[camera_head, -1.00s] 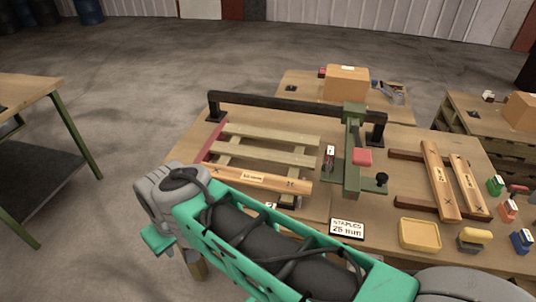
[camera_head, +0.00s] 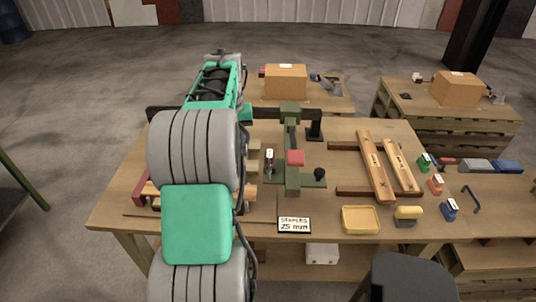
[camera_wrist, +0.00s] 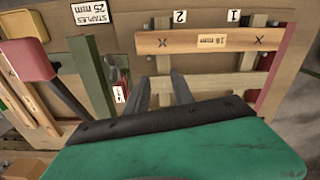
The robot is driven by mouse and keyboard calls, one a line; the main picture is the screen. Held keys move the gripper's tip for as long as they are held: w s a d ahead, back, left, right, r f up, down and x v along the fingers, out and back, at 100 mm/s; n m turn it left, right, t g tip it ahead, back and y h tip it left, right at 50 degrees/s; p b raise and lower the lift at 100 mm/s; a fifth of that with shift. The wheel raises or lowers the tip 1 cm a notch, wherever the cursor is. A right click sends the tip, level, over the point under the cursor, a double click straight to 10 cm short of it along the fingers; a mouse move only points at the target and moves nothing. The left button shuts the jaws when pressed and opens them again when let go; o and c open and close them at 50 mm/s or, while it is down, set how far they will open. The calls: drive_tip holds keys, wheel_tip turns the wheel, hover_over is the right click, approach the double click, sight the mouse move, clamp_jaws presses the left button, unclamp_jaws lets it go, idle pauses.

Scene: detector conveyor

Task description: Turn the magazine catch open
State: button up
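The green stapling machine (camera_head: 292,138) stands on the bench, with a red pad (camera_head: 296,157) and a black knob (camera_head: 319,174). A small red-and-white tagged part (camera_head: 269,160) sits at its left side; I cannot tell for sure whether this is the magazine catch. In the wrist view the tag (camera_wrist: 120,93) lies just left of my gripper (camera_wrist: 161,77), beside the machine's green body (camera_wrist: 93,77). My gripper's two dark fingers are apart with nothing between them.
A wooden board (camera_wrist: 211,40) lies across the pallet slats. The staples sign (camera_head: 294,225), a yellow tray (camera_head: 360,219) and two boards (camera_head: 374,168) on dark rails lie to the machine's front and right.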

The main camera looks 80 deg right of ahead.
drive_tip(key=m, duration=0.2)
hover_over(269, 159)
drive_tip(key=shift+s+f, duration=0.15)
drive_tip(key=shift+f, duration=0.55)
wheel_tip(269, 159, down, 7)
drive_tip(key=shift+r+p, duration=0.2)
drive_tip(key=shift+p, duration=0.65)
drive_tip(key=shift+f, duration=0.3)
drive_tip(key=shift+c, duration=0.3)
clamp_jaws()
